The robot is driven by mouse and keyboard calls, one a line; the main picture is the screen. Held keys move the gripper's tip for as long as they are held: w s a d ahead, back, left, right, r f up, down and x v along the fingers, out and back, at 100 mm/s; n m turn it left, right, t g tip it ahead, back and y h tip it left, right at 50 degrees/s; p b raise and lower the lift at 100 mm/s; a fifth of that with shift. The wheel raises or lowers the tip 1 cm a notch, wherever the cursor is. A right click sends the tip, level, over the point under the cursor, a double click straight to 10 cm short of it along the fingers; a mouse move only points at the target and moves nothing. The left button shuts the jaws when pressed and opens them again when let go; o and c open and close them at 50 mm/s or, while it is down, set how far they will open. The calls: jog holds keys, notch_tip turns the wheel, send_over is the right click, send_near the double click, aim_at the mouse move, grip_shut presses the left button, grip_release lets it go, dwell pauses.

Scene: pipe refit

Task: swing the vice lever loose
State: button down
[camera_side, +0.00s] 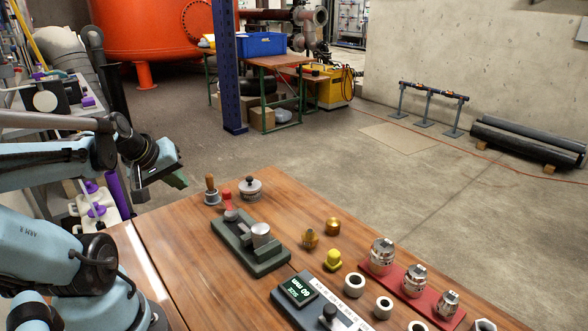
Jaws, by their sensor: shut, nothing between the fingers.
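The dark green vice (243,246) lies on the wooden table, with a short silver cylinder (261,233) standing on it. The lever with a red grip (228,200) stands roughly upright at the vice's far left end. My gripper (175,180) is shut and empty, in the air to the left of the red lever and apart from it. Its fingertips are small and partly hidden by the hand in this view.
Close behind the lever stand a wooden-handled tool (211,189) and a round grey pot with a black knob (250,188). Brass and yellow fittings (332,260), a sizing device (302,290), white rings (354,285) and a red tray (428,303) of metal fittings lie to the right.

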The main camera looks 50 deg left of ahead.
aim_at(229, 204)
jog(key=shift+n, duration=0.3)
jog(key=shift+s+a+x, duration=0.1)
jog(key=shift+a+x, duration=0.05)
jog(key=shift+x, duration=1.45)
jog(key=shift+s+a+x, duration=0.1)
jog(key=shift+a+x, duration=0.05)
jog(key=shift+x, duration=1.5)
jog(key=shift+s+a+x, duration=0.1)
jog(key=shift+a+x, duration=0.05)
jog(key=shift+x, duration=1.45)
jog(key=shift+w+d+f, duration=0.1)
jog(key=shift+w+d, duration=0.1)
jog(key=shift+w, duration=0.8)
jog(key=shift+w+d+f, duration=0.1)
jog(key=shift+w+d, duration=0.1)
jog(key=shift+w, duration=0.8)
